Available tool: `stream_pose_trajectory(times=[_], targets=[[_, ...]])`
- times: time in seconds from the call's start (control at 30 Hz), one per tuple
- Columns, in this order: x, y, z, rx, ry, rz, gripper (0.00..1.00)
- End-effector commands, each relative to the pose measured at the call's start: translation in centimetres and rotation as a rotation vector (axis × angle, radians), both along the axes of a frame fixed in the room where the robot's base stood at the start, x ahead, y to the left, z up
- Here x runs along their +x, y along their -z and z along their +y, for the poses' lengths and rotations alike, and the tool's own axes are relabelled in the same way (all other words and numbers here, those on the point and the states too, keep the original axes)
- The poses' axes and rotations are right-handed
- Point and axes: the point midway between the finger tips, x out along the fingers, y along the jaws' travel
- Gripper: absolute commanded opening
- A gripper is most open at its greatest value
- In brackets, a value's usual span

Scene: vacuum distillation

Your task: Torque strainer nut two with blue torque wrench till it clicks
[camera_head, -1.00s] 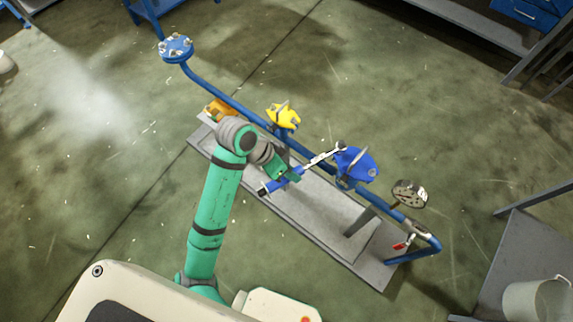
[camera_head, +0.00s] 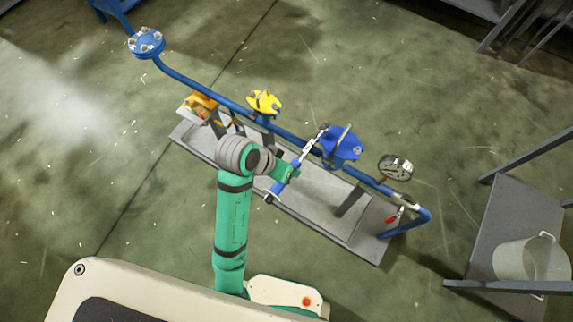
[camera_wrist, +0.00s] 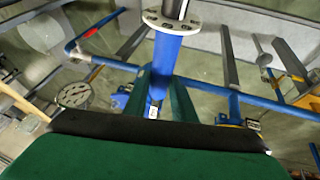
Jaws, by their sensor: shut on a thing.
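My gripper (camera_head: 285,173) is shut on the blue handle of the torque wrench (camera_head: 290,184). In the wrist view the blue handle (camera_wrist: 166,62) stands between my green fingers (camera_wrist: 163,98), with a pale, marked collar near the top. In the head view the wrench's silver shaft runs up and right to its head at the left side of the blue strainer cover (camera_head: 345,147). I cannot tell whether the head sits on a nut, or which nut it is. A grey bar stands up from the cover.
A blue pipe (camera_head: 200,88) runs along a grey base plate (camera_head: 355,238). It carries a blue flange (camera_head: 146,43), a yellow fitting (camera_head: 264,102) and a round gauge (camera_head: 395,167). A bucket (camera_head: 531,260) stands on a shelf at right.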

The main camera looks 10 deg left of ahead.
Motion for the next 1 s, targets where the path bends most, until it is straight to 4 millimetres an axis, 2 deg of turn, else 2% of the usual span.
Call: stream_pose_trajectory(times=[0.33,0.63,0.83,1.0], targets=[[-0.8,-0.1,-2.5,0.006,-0.126,-0.001,0.0],[-1.1,-0.1,-3.8,0.004,-0.194,-0.001,0.0],[-1.4,-0.1,-5.8,0.003,-0.291,-0.001,0.0],[-1.4,-0.2,-6.7,0.001,-0.346,-0.001,0.0]])
